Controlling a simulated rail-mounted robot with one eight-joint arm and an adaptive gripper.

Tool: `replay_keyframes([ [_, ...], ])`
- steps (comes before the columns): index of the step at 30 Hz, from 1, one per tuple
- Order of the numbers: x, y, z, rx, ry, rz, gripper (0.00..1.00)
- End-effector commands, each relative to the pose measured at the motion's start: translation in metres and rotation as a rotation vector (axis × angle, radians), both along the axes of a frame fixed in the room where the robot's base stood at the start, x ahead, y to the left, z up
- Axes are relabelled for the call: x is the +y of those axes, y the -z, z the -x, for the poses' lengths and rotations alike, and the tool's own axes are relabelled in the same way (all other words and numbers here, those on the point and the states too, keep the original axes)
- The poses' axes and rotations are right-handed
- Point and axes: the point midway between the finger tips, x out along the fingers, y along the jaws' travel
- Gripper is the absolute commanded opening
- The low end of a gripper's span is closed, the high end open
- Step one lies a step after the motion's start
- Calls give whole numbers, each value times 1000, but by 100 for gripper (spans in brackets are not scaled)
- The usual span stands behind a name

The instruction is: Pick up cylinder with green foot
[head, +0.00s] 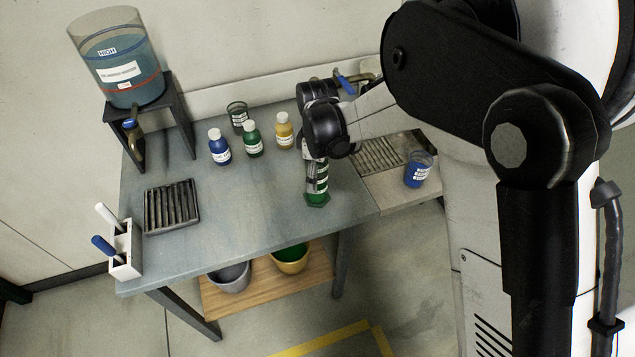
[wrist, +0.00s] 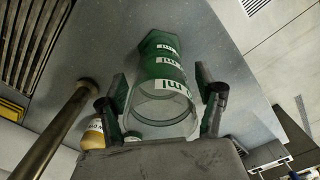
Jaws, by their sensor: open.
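The cylinder with the green foot (head: 317,198) stands upright on the grey-blue table near its front right edge. My gripper (head: 316,162) is over it from above and hides its upper part in the head view. In the wrist view the clear cylinder (wrist: 163,72) has white labels, a dark green hexagonal foot at the far end and its open rim close to my palm. My gripper (wrist: 160,88) is open, with one finger on each side of the cylinder. Whether either finger touches the glass I cannot tell.
Blue (head: 219,149), green (head: 252,141) and yellow (head: 284,132) bottles and a clear beaker (head: 238,115) stand behind and left. A blue beaker (head: 418,170) stands right. A brass-coloured pipe (wrist: 58,128) passes left in the wrist view. A slatted rack (head: 171,206) lies far left.

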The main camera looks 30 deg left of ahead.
Motion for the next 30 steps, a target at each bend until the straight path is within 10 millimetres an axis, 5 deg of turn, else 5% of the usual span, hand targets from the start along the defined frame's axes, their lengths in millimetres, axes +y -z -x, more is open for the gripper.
replay_keyframes([
  [5, 0, 0, 0, 0, 0, 0, 67],
  [20, 0, 0, 0, 0, 0, 0, 1],
  [30, 0, -1, 0, 0, 0, 0, 0],
])
